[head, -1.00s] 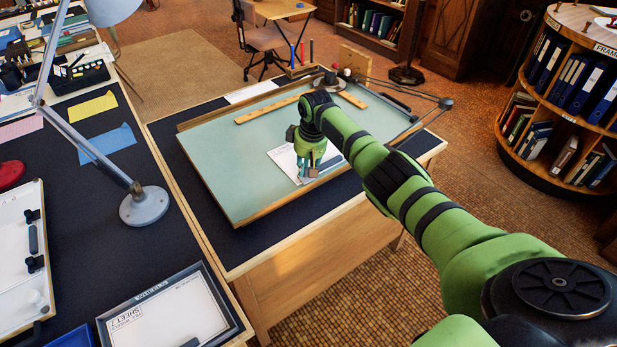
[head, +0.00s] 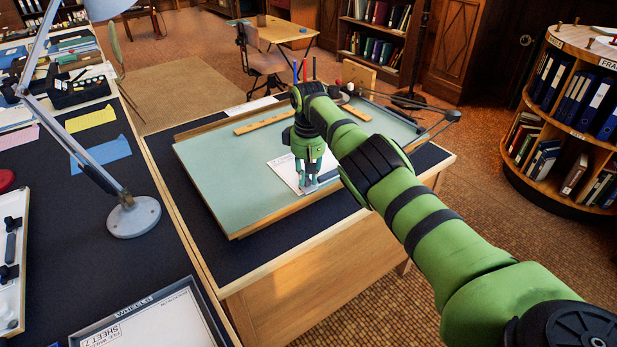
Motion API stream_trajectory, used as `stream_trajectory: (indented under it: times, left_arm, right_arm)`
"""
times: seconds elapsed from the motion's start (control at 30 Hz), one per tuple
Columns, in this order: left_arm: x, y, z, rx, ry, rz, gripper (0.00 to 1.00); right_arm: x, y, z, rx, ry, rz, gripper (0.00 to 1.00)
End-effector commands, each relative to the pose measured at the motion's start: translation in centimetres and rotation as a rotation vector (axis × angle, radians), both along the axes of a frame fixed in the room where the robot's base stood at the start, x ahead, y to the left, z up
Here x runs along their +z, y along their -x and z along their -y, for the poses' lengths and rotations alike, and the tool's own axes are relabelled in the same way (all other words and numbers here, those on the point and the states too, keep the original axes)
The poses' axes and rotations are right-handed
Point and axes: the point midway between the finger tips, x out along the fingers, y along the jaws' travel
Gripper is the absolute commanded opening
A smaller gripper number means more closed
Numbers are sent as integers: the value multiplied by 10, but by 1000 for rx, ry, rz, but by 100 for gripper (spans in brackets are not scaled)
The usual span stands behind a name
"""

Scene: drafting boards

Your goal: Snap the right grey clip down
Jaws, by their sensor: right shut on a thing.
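The pale green drafting board (head: 222,178) lies slightly raised on the dark-topped desk. A white sheet (head: 285,170) lies on it near the front edge. My right gripper (head: 308,187) points down at the sheet's right part, close to the board's front edge. It is shut on a small grey piece, which looks like the right grey clip; the fingers hide most of it. A greyish strip (head: 328,177) shows just right of the fingers. Whether the clip is up or down cannot be told. My left gripper is out of view.
A wooden ruler (head: 263,122) lies across the board's back. A lamp (head: 133,215) stands on the left desk, with a framed sheet tray (head: 165,318) at its front. A round shelf of binders (head: 560,120) stands at the right.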

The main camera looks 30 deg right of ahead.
Motion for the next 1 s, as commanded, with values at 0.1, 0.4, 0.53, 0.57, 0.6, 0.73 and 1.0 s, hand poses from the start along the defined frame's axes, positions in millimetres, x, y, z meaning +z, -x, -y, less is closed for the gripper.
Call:
stream_trajectory:
  times: [0.1, 0.4, 0.53, 0.57, 0.6, 0.73, 1.0]
  left_arm:
    - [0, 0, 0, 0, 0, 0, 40]
    - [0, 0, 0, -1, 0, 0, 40]
    - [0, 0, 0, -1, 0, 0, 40]
    - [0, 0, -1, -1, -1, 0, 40]
    - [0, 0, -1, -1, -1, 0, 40]
    - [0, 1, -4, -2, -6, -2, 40]
    - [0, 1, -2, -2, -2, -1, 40]
  right_arm:
    - [-5, 2, -6, 4, -12, -12, 0]
    - [-5, 2, -6, 3, -12, -13, 41]
    - [-4, 2, -4, 2, -8, -9, 41]
    - [-3, 2, -4, 2, -8, -9, 41]
    - [-3, 1, -3, 2, -7, -8, 41]
    - [-1, 1, -2, 2, -6, -5, 41]
    - [40, 0, -3, 3, -5, 0, 41]
